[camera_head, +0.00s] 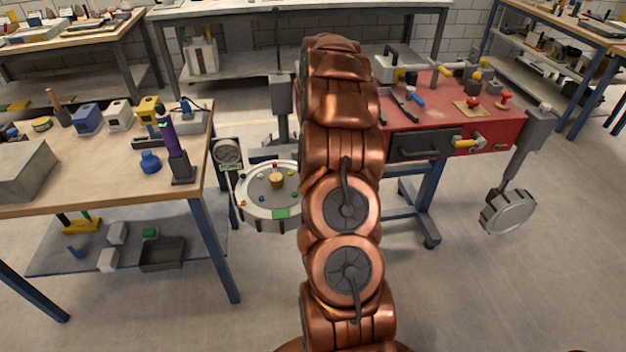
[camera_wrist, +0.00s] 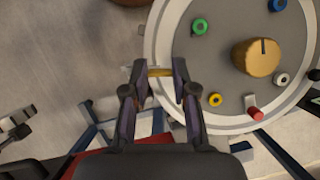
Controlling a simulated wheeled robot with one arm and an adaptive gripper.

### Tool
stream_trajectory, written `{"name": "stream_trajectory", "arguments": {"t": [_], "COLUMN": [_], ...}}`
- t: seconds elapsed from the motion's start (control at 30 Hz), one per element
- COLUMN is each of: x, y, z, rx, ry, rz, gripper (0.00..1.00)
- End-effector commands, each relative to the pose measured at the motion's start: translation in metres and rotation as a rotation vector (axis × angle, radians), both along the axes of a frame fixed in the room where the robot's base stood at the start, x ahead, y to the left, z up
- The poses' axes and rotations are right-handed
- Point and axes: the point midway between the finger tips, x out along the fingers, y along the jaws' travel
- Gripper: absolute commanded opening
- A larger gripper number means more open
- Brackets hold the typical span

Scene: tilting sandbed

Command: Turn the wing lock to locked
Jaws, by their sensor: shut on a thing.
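My gripper (camera_wrist: 160,68) is shut on a small yellow bar, which looks to be the wing lock (camera_wrist: 160,72). The bar lies crosswise between the two fingertips, just outside the left rim of the round sandbed (camera_wrist: 160,35). Most of the lock is hidden by the fingers, and its marking does not show. In the head view the sandbed (camera_head: 245,212) is left of my arm, partly covered by it. The gripper and the lock are hidden there.
The sandbed carries a tan knob (camera_wrist: 256,58), green (camera_wrist: 199,26) and yellow (camera_wrist: 215,99) rings, and a red peg (camera_wrist: 255,113). A gauge (camera_head: 228,153) stands at its left. A wooden workbench (camera_head: 100,165) is left; a red bench (camera_head: 440,105) is right.

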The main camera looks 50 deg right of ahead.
Motion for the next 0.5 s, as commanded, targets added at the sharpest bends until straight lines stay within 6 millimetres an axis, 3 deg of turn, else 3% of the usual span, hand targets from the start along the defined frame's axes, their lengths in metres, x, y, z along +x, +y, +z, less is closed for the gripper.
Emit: {"name": "stream_trajectory", "arguments": {"t": [0.5], "x": [0.0007], "y": [0.0011], "z": [-0.001], "rx": [0.0], "ry": [0.001], "rz": [0.267], "gripper": [0.0]}}
